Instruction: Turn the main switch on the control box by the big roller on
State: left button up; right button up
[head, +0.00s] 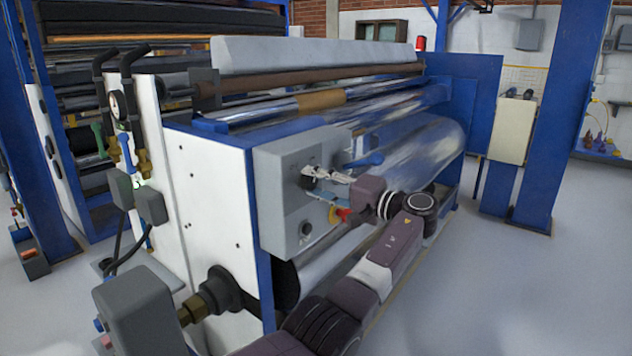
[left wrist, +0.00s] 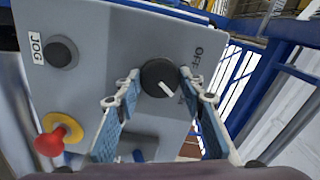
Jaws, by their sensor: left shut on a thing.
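The grey control box (head: 283,205) is fixed to the end of the big roller's frame. The main switch is a round black knob (left wrist: 158,75) with a white pointer line, beside a partly hidden label starting "OF". The line slants across the knob's face. My left gripper (head: 318,177) reaches the box's front; in the left wrist view its fingers (left wrist: 160,84) stand on both sides of the knob, shut on it. The fingers partly cover the label, so the exact setting is hard to read. In the head view the fingers mostly hide the knob. My right gripper is not in view.
The shiny big roller (head: 428,142) lies behind my wrist. Open grey floor (head: 500,280) is at the right.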

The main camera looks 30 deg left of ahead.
pick_arm(q)
jog(key=shift+r, duration=0.1)
dwell(0.3)
jog(key=o, duration=1.2)
jog(key=shift+w, duration=0.1)
jog(key=shift+c, duration=0.2)
jog(key=shift+d, duration=0.15)
jog(key=s+d, duration=0.1)
jog(key=d, duration=1)
jog(key=shift+d, duration=0.4)
